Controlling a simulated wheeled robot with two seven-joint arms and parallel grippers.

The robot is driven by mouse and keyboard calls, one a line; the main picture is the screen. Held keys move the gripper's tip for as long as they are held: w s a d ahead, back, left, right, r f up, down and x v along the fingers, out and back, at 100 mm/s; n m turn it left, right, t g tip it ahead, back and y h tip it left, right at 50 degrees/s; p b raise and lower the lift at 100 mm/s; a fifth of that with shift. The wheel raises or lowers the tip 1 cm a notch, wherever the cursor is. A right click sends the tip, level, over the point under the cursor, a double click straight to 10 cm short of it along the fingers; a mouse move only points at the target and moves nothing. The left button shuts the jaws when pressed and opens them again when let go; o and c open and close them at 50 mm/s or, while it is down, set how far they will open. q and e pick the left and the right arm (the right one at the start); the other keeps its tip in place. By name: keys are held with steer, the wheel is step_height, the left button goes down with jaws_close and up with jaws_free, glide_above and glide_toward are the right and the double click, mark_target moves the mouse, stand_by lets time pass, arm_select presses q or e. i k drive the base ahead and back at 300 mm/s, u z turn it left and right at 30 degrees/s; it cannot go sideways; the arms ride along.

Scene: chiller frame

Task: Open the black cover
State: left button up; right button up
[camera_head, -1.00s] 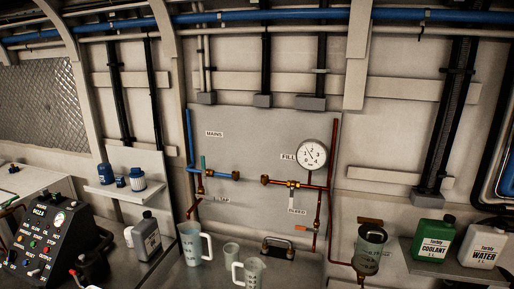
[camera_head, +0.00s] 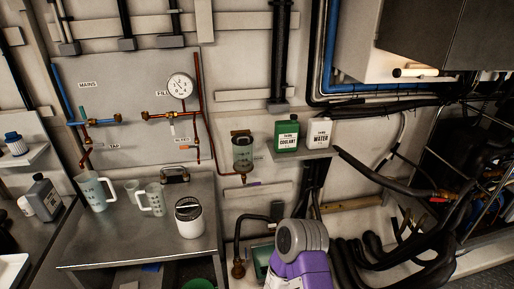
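A dark, black-grey panel (camera_head: 440,38) is on the white wall box (camera_head: 352,62) at the upper right. It looks shut, and a pale bar handle (camera_head: 415,73) shows at its lower edge. I cannot be sure that this panel is the black cover. Neither gripper's fingers show in the view. A purple and grey part at the bottom centre seems to be my own arm, with its far end cut off by the frame.
Below the box are a shelf (camera_head: 310,154) with a green coolant bottle (camera_head: 287,135) and a white water bottle (camera_head: 319,134), and thick black hoses (camera_head: 395,250). A metal bench (camera_head: 140,235) with jugs and a white canister (camera_head: 189,219) stands at left.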

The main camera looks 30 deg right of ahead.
mark_target(239, 139)
steer(key=u, duration=0.4)
steer(key=k, duration=0.2)
steer(key=z, duration=1.3)
steer(key=i, duration=0.85)
steer(key=u, duration=0.2)
